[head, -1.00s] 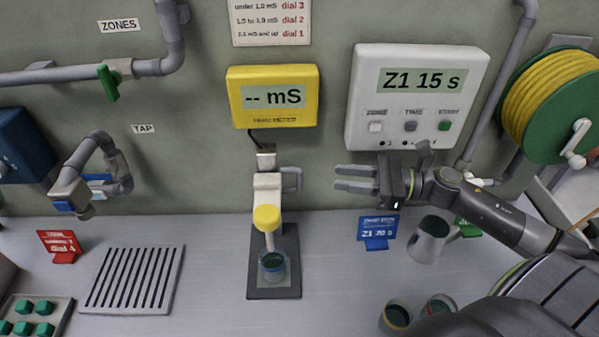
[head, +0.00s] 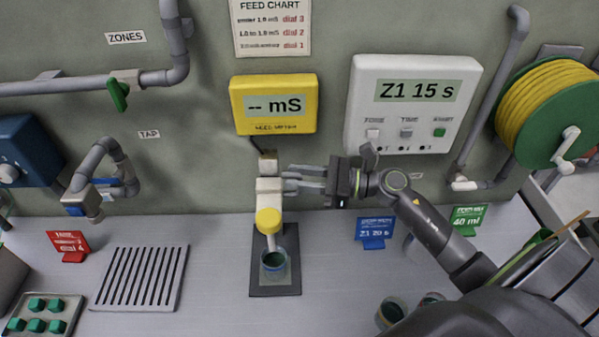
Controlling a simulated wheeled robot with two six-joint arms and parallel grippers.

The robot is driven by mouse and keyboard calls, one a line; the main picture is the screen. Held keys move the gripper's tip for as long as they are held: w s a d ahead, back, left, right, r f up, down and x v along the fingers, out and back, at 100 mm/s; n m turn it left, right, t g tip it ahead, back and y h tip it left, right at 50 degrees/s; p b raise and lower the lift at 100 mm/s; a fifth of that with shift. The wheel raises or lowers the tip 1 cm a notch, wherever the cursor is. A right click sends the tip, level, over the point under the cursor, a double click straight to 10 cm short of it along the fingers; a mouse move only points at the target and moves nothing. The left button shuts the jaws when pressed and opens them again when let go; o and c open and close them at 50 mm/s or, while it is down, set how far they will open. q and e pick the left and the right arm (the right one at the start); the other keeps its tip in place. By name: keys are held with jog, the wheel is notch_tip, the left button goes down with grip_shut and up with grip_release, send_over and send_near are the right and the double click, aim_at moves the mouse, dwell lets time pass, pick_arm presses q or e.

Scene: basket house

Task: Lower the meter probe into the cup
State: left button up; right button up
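The meter probe (head: 269,221) has a yellow cap and a pale stem. It hangs from a beige holder (head: 269,190) on the wall, its lower end at the far rim of the cup in this view; I cannot tell its height. The cup (head: 274,266), with a bluish rim and dark green liquid, stands on a dark base plate (head: 274,291). My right gripper (head: 291,180) comes from the right with its fingers apart, at the holder's grey side handle, which they largely hide. Contact with the handle is unclear. My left gripper is not in view.
The yellow meter (head: 273,105) above reads "-- mS". A white timer panel (head: 410,105) reads "Z1 15 s". A slotted drain grate (head: 140,278) lies left of the cup. A blue sign (head: 375,231) and small cups (head: 391,312) are at right.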

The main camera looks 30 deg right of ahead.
jog(key=shift+w+a, duration=0.1)
jog(key=shift+a, duration=0.05)
grip_shut()
dwell(0.4)
